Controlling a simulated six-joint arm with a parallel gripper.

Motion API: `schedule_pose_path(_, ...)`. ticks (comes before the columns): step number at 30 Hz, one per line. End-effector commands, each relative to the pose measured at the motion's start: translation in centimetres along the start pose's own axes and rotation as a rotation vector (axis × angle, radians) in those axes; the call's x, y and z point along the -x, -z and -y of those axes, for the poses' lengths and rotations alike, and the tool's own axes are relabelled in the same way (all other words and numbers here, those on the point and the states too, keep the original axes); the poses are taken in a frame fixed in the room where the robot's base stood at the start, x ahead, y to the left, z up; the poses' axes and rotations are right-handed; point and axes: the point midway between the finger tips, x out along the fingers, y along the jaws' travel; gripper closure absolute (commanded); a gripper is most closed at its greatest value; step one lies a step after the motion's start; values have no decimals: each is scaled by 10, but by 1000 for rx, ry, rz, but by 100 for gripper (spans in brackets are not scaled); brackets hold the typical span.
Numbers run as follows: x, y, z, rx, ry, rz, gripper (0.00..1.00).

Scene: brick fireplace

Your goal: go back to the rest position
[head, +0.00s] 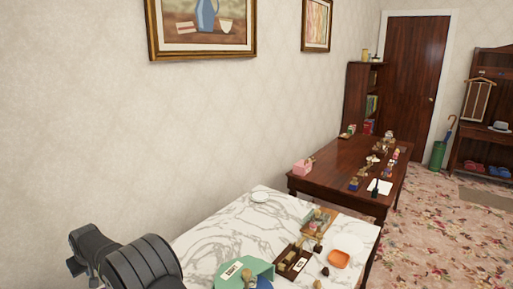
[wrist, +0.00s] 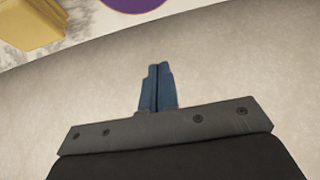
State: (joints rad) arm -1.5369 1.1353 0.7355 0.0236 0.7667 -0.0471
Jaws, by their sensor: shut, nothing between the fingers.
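My gripper (wrist: 158,72) shows in the wrist view with its two blue fingers pressed together and nothing between them. Behind the fingertips is a plain beige-grey surface. In the head view my dark arm is at the lower left, beside the marble table (head: 215,240); the gripper itself cannot be made out there.
A wooden table (head: 340,155) with small items stands behind. In the wrist view, a yellow block (wrist: 32,22) and a purple round thing (wrist: 132,4) show at the top.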

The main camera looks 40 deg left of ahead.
Motion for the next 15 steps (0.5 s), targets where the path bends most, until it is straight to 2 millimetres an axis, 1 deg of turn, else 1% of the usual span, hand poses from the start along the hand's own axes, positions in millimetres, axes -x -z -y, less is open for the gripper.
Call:
schedule_pose_path(1, -14, -10, 0, 0, 0, 10, 100)
schedule_pose_path(9, -61, -36, 0, 0, 0, 8, 100)
schedule_pose_path(11, -48, -26, 0, 0, 0, -1, 100)
schedule_pose_path(15, -23, -12, 0, 0, 0, 1, 100)
